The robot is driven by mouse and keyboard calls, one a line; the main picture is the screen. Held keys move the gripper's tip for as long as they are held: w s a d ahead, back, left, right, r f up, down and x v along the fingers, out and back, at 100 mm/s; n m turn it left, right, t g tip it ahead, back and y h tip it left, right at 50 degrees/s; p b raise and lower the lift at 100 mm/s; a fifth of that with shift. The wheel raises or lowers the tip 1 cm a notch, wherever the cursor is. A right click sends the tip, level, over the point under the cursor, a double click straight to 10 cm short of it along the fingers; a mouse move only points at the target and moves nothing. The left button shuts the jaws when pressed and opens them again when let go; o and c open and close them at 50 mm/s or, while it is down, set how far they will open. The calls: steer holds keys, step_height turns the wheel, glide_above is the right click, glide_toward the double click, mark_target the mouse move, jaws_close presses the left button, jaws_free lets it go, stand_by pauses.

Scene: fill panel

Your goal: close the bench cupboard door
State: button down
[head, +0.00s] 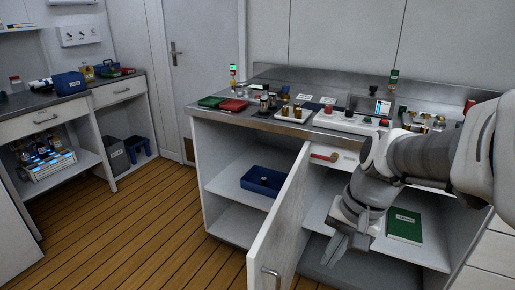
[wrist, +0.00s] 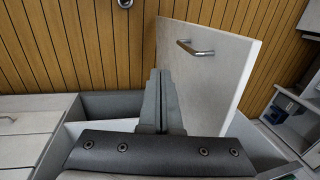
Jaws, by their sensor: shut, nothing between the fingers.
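The bench cupboard door (head: 282,222) is a pale panel standing wide open, jutting out from the front of the bench. Its metal bar handle (head: 270,279) is near the free edge; the door (wrist: 222,75) and handle (wrist: 196,49) also show in the wrist view. My gripper (head: 336,250) is low, to the right of the door in the head view, in front of the open right-hand compartment. In the wrist view my gripper (wrist: 163,76) is shut and empty, its fingers overlapping the door's left part. I cannot tell whether they touch it.
The bench top (head: 268,121) carries several small items. A blue bin (head: 264,181) sits on the left shelf and a green book (head: 404,225) on the right shelf. The wooden floor (head: 145,225) left of the door is clear.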

steer(key=w+d+f+m+g+y+p, duration=0.3)
steer(key=w+d+f+m+y+p, duration=0.35)
steer(key=m+p, duration=0.3)
steer(key=w+a+r+b+x, duration=0.1)
steer(key=b+x, duration=0.3)
steer(key=x, duration=1)
steer(key=shift+a+r, duration=0.5)
steer(key=shift+a, duration=0.1)
steer(key=shift+a+m+t, duration=0.1)
steer(key=shift+m+t, duration=0.15)
steer(key=shift+t, duration=0.05)
